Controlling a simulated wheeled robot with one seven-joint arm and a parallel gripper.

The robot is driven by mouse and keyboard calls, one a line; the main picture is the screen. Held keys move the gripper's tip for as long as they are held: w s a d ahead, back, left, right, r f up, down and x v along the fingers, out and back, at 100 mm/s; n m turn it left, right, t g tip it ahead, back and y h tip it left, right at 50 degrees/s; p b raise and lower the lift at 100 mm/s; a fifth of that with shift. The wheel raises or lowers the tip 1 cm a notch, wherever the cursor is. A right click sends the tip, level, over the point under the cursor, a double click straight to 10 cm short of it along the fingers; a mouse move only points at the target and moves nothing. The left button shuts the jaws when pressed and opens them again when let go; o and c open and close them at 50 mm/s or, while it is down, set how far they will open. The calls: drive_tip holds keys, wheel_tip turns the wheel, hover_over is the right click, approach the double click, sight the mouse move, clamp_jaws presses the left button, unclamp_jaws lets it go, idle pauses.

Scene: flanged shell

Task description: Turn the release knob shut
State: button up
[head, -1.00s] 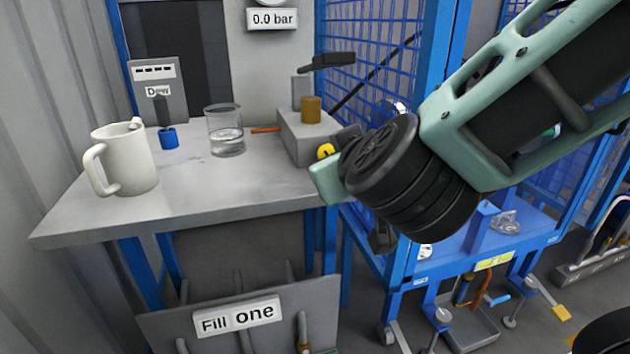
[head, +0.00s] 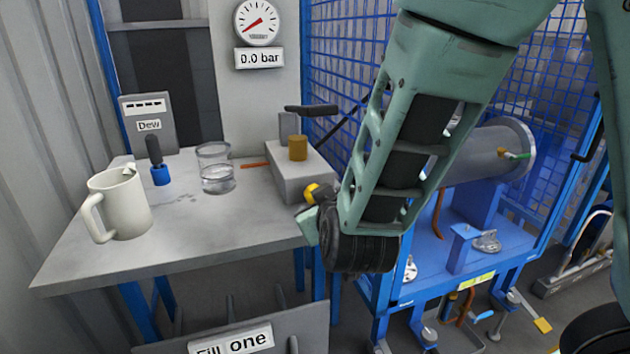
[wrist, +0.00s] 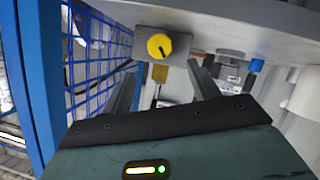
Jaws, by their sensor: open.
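The release knob is a round yellow knob with a dark mark (wrist: 159,46), on the front of a grey block at the table's edge. In the head view the knob (head: 312,192) is partly covered by my wrist. My gripper (wrist: 165,66) is open, with one dark finger on each side below the knob in the wrist view. Nothing is between the fingers, and they look apart from the knob. The exact gap is hard to tell. In the head view the fingertips are mostly hidden.
The grey block (head: 292,181) carries a brown cylinder (head: 297,148) and a black lever. A glass of water (head: 216,172), a white mug (head: 118,205) and a blue-based tool stand left. A gauge (head: 257,22) reads near zero. Blue mesh fencing (head: 345,60) stands right.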

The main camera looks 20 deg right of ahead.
drive_tip(key=x, duration=1)
drive_tip(key=shift+f, duration=0.1)
drive_tip(key=c, duration=1)
